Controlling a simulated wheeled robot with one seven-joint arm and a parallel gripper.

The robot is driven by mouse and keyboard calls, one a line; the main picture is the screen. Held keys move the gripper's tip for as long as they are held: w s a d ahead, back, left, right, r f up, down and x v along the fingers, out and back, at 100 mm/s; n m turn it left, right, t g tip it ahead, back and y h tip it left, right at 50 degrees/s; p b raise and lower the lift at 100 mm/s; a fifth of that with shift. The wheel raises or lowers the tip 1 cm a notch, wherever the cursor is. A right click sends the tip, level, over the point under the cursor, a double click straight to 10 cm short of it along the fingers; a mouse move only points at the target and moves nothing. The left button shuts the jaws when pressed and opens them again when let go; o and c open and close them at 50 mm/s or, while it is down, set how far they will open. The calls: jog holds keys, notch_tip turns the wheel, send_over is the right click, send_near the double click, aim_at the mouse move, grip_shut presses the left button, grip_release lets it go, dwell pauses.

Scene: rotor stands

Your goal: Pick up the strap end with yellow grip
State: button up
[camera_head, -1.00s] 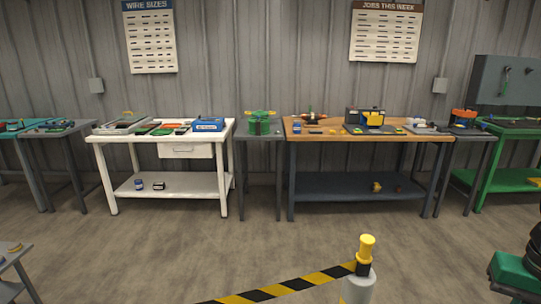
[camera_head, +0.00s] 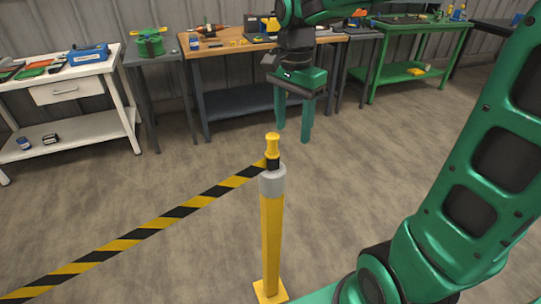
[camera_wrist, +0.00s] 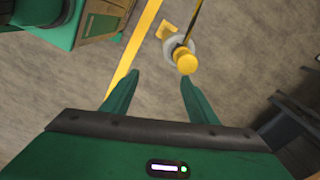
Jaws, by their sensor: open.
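The strap end's yellow grip (camera_head: 272,145), with a black lower part, sits upright on the grey top (camera_head: 272,181) of a yellow post (camera_head: 271,235). A black-and-yellow strap (camera_head: 165,221) runs from it down to the left. My gripper (camera_head: 293,134) is open and empty, fingers pointing down, and appears up and right of the grip in the head view. In the wrist view, the yellow grip (camera_wrist: 187,62) shows just beyond the right fingertip of my gripper (camera_wrist: 160,78), not between the fingers. I see no contact.
A white table (camera_head: 70,75) with tools stands at the left. A small grey stand holds a green object (camera_head: 149,45). A wooden-topped bench (camera_head: 215,47) and a green bench (camera_head: 415,30) stand behind. The floor around the post is clear. A yellow floor line (camera_wrist: 136,45) shows in the wrist view.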

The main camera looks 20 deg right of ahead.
jog(key=m, duration=0.1)
send_near(272, 154)
jog(key=shift+w+d+f, duration=0.2)
jog(key=shift+w, duration=0.3)
jog(key=shift+a+f, duration=0.1)
jog(key=shift+f, duration=0.1)
jog(key=shift+w+d+f, duration=0.1)
jog(key=shift+f, duration=2.5)
jog(key=shift+w+d+f, duration=0.1)
jog(key=shift+d+f, duration=0.05)
jog(key=shift+f, duration=2.45)
jog(key=c, duration=1.4)
